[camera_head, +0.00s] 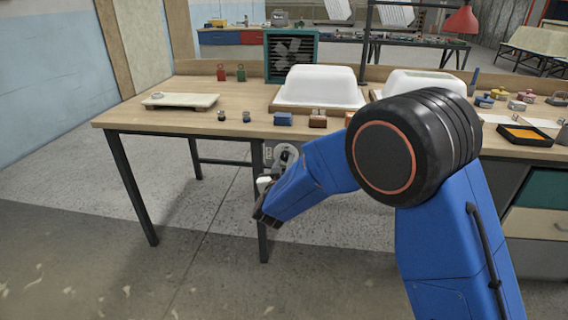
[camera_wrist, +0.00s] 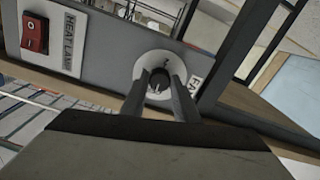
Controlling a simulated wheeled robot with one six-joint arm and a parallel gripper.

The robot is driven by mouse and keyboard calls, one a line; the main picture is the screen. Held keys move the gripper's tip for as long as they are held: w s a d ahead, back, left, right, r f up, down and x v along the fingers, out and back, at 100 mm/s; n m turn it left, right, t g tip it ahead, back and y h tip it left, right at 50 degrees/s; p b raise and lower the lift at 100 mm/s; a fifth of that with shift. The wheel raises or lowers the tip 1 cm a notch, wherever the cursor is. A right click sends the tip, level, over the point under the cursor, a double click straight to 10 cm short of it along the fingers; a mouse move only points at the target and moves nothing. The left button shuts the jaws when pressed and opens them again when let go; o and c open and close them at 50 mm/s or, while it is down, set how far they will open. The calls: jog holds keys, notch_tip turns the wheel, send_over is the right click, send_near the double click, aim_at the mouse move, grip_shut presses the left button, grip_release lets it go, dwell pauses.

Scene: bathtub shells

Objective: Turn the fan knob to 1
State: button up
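The dark fan knob (camera_wrist: 158,87) is in the wrist view, at the centre of a round white dial (camera_wrist: 163,61) on a grey panel. A partly covered label beside it starts with "FA". My gripper (camera_wrist: 161,77) has its two dark fingers on either side of the knob, with a gap between them. Whether they touch the knob is unclear. The dial's numbers are too small to read. In the head view, my blue arm reaches down to the bench front and largely hides the panel. The teal fan (camera_head: 291,52) stands at the back of the bench.
A red switch (camera_wrist: 35,34) labelled HEAT LAMP is on the same panel, left in the wrist view. The wooden bench (camera_head: 190,90) carries white tub shells (camera_head: 320,86) and several small blocks. A black bench leg (camera_head: 131,188) stands left, with open floor around it.

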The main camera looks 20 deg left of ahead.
jog(key=m, duration=0.4)
jog(key=shift+a+m, duration=0.1)
jog(key=shift+m, duration=0.3)
jog(key=m, duration=0.4)
jog(key=shift+m, duration=0.3)
jog(key=m, duration=0.4)
jog(key=shift+a, duration=0.1)
jog(key=shift+m, duration=2.1)
jog(key=shift+s, duration=0.1)
jog(key=o, duration=1.1)
jog(key=shift+r, duration=0.1)
jog(key=shift+c, duration=0.2)
